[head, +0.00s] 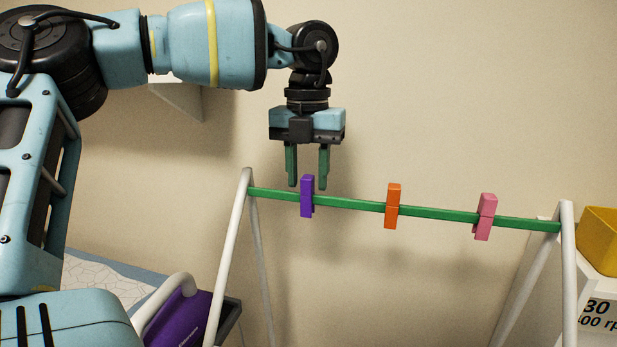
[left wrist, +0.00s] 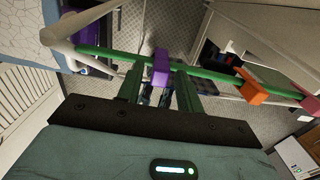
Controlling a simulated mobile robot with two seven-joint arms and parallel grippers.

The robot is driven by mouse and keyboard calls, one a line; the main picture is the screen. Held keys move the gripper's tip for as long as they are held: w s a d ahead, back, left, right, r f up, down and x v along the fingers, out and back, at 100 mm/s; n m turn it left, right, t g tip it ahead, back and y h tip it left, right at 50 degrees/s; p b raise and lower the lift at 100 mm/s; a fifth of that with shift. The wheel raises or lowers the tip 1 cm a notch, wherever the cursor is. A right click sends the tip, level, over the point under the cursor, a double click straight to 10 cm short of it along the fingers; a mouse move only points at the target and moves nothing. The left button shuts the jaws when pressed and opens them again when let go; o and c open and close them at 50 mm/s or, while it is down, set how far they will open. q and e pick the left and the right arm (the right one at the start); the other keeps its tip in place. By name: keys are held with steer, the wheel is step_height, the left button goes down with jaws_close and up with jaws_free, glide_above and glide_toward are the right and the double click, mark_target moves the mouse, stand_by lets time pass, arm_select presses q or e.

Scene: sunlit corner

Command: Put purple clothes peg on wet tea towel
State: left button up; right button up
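The purple clothes peg (head: 307,197) is clipped upright on a green rail (head: 350,204), near the rail's left end. In the left wrist view the purple peg (left wrist: 161,67) shows in line with the gap between the fingers. My left gripper (head: 307,172) points down just above the peg. Its two green fingers are apart, one to either side of the peg's top in the picture, with nothing held. I cannot tell whether the peg's top is between the fingertips in depth. No tea towel can be made out. My right gripper is not in view.
An orange peg (head: 393,206) and a pink peg (head: 485,216) are clipped further right on the rail. White frame legs (head: 231,255) hold the rail at both ends. A yellow container (head: 600,240) stands at the right edge. A purple object (head: 180,318) is at lower left.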

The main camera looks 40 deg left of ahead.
mark_target(307, 176)
arm_select(q)
steer(key=shift+c, duration=0.4)
steer(key=c, duration=0.6)
steer(key=shift+r+p, duration=0.45)
steer(key=shift+r, duration=3.1)
